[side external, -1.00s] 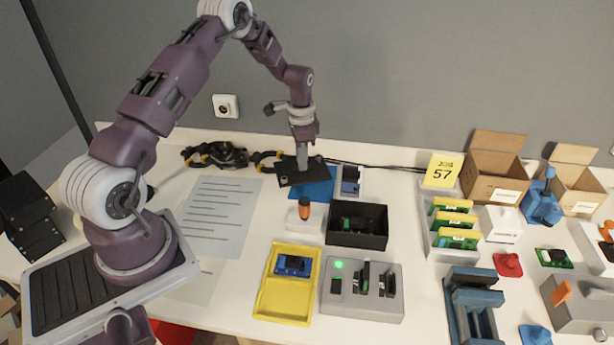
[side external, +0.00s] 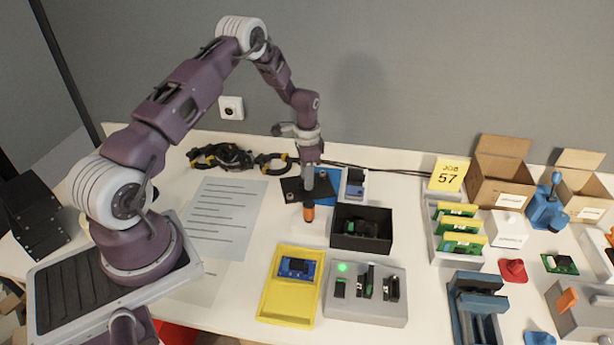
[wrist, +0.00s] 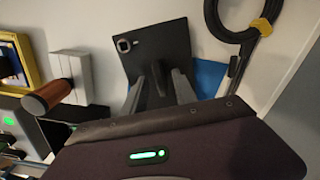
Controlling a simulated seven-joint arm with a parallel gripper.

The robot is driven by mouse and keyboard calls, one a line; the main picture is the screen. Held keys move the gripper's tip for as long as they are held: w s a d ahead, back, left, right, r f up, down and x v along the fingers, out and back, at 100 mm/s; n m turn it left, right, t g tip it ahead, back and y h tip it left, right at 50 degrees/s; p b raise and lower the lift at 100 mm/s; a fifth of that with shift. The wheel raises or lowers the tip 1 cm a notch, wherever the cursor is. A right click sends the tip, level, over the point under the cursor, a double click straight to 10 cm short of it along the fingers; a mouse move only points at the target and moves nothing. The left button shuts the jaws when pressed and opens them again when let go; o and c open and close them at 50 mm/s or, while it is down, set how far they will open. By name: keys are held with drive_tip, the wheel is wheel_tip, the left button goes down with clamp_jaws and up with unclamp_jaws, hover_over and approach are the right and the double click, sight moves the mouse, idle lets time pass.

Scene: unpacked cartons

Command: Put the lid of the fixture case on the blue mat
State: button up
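The lid of the fixture case is a flat black plate (side external: 292,188). It lies low over the left part of the blue mat (side external: 334,196), overhanging its left side, and looks level. In the wrist view the lid (wrist: 171,38) has a pale square fitting near one corner, and part of the blue mat (wrist: 208,78) shows beside it. My gripper (side external: 309,187) is down at the lid. In the wrist view its two fingers (wrist: 159,80) stand apart, with a dark upright piece between them and apparent gaps on both sides. The contact between lid and mat is hidden.
A white block with an orange-handled tool (side external: 309,213) stands close in front of the lid. An open black case (side external: 375,243) is at front right. A small pale box with a blue part (side external: 355,184) is right of the mat. Black cables (side external: 272,162) lie behind.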

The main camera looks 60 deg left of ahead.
wheel_tip(320, 180, up, 15)
drive_tip(key=d, duration=0.1)
drive_tip(key=s+d+r+n+t, duration=0.1)
drive_tip(key=s+d+r, duration=0.35)
drive_tip(key=r, duration=0.35)
drive_tip(key=s+d+r+n+t, duration=0.1)
drive_tip(key=s+d+r, duration=0.2)
drive_tip(key=d+r, duration=0.4)
drive_tip(key=s+d+r+n+t, duration=0.1)
drive_tip(key=s+d, duration=0.3)
drive_tip(key=s, duration=0.7)
drive_tip(key=s+d+r+n+t, duration=0.1)
drive_tip(key=s+d+r, duration=0.3)
drive_tip(key=s, duration=0.7)
drive_tip(key=shift+s+d+n+t, duration=0.2)
drive_tip(key=shift+d+n+t, duration=0.1)
drive_tip(key=shift+d+t, duration=0.5)
